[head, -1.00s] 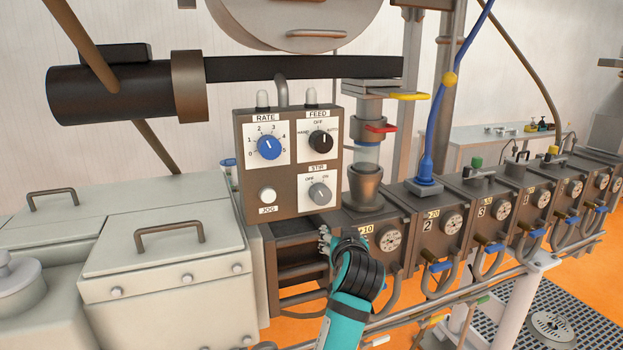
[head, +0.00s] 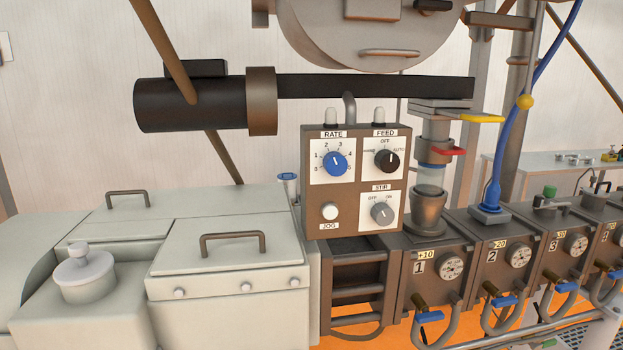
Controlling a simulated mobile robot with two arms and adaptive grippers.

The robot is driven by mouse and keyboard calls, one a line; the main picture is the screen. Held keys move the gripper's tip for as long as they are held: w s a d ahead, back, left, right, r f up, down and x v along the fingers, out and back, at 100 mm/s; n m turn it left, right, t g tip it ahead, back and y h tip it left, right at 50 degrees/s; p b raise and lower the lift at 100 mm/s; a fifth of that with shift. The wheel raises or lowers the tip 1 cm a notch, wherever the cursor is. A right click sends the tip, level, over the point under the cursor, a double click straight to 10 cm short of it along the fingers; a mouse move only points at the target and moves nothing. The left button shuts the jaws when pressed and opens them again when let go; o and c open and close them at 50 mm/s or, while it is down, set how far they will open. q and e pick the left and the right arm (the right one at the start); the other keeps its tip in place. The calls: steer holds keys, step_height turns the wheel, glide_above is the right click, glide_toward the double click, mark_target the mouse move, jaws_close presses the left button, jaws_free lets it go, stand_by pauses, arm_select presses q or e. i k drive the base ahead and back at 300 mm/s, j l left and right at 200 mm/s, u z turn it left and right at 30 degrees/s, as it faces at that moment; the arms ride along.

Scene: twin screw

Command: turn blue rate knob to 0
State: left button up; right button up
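The blue rate knob (head: 335,164) is on a white dial plate under the RATE label, at the upper left of the brown control box (head: 312,190). Scale numbers from 0 to 5 run around it. Its white pointer line points upward and slightly left, towards about 2; the exact reading is too small to be sure of. Neither of my grippers shows in the head view, and nothing touches the knob.
The box also carries a black FEED knob (head: 387,161), a grey STIR knob (head: 381,212) and a white JOG button (head: 330,211). Pale lidded housings (head: 230,263) stand to its left. Brown numbered barrel blocks (head: 440,270) run to the right. Space before the box is clear.

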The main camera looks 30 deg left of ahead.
mark_target(334, 162)
steer(key=i+l+u, duration=0.1)
steer(key=u, duration=0.3)
steer(key=l+u, duration=0.25)
steer(key=u, duration=0.15)
steer(key=i+l+u, duration=0.1)
steer(key=l+u, duration=0.15)
steer(key=u, duration=0.15)
steer(key=l+u, duration=0.2)
steer(key=u, duration=0.2)
